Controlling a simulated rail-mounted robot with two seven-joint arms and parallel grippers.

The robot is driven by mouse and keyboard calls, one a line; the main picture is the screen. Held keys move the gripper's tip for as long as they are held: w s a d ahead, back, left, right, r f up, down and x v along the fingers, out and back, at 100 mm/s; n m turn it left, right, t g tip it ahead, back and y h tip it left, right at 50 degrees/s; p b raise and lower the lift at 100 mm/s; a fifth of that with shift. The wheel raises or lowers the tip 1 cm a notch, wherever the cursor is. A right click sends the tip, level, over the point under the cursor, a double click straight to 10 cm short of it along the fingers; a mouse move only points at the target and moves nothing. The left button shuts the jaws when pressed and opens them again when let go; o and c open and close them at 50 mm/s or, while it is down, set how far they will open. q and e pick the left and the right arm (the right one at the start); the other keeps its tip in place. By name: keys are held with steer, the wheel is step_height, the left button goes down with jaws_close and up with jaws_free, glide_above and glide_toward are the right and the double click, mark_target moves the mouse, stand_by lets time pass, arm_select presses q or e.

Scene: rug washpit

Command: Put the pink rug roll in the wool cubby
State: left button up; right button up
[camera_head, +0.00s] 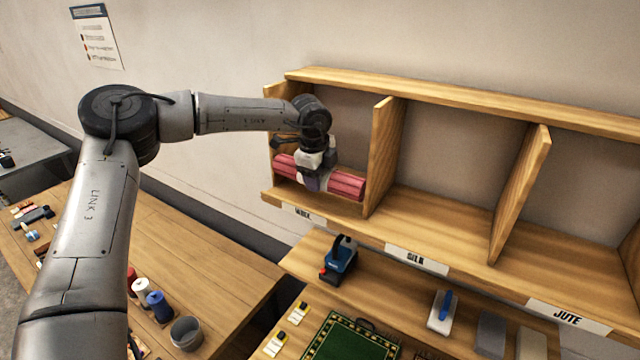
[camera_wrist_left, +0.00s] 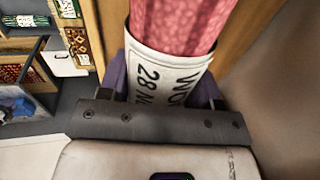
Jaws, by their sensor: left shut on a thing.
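The pink rug roll (camera_head: 346,184) lies level inside the left cubby of the wooden shelf, close over the cubby floor; I cannot tell whether it touches. That cubby's label (camera_head: 303,214) is small and partly unclear, and reads like wool. My left gripper (camera_head: 314,180) is shut around the middle of the roll. In the left wrist view the roll (camera_wrist_left: 178,25) shows pink pile and a white paper band (camera_wrist_left: 165,75) with "WO" and "28" on it, between my fingers. My right gripper is not in view.
Two empty cubbies, silk (camera_head: 417,260) and jute (camera_head: 568,317), are to the right. A wooden divider (camera_head: 386,155) stands right of the roll. Below are a blue tool (camera_head: 340,260), brushes and a green rug (camera_head: 350,338). A table with spools (camera_head: 159,305) and a grey cup (camera_head: 187,333) is at left.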

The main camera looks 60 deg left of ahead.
arm_select(q)
steer(key=x, duration=0.1)
steer(key=p+x, duration=0.2)
steer(key=shift+s+d+f, duration=0.1)
steer(key=shift+s+d, duration=0.1)
steer(key=shift+s, duration=0.15)
steer(key=shift+w+f, duration=0.1)
steer(key=shift+f, duration=0.05)
steer(key=shift+w+a+f, duration=0.1)
steer(key=shift+f, duration=0.1)
steer(key=shift+f, duration=0.15)
steer(key=o, duration=1)
steer(key=shift+o, duration=0.2)
